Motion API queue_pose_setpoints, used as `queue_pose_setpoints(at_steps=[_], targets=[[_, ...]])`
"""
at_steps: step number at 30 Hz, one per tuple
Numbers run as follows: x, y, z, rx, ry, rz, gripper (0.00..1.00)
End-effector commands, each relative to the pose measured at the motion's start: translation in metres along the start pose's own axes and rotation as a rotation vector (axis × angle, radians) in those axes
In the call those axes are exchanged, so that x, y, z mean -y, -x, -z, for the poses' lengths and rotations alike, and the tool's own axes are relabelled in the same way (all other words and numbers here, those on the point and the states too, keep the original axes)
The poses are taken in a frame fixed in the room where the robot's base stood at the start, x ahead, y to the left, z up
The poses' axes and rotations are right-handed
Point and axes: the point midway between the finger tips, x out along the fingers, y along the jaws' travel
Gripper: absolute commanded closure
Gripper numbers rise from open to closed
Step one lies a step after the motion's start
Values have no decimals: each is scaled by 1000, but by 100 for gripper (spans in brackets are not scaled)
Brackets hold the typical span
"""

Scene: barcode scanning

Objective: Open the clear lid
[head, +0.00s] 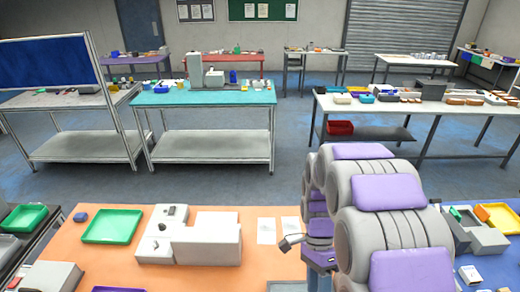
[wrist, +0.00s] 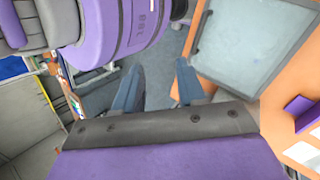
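A flat, pale see-through panel in a grey frame, which looks like the clear lid (wrist: 250,38), lies over the orange table at the upper right of the wrist view. A grey edge at the bottom of the head view may be the same lid (head: 290,287). My gripper (wrist: 160,66) has its two blue-grey fingers apart with nothing between them. It is to the left of the lid in the wrist view, apart from it. In the head view my arm hides most of the gripper.
The orange table (head: 110,255) holds a green tray (head: 113,225), a white block-like device (head: 200,240) and paper sheets (head: 266,230). A purple item (wrist: 299,107) lies near the lid. Grey floor shows beyond the table; other workbenches stand further back.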

Motion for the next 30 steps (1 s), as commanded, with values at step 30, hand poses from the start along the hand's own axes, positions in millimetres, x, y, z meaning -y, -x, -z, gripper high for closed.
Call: queue_pose_setpoints(at_steps=[30], targets=[[-94,-115,-39,-296,992,255,60]])
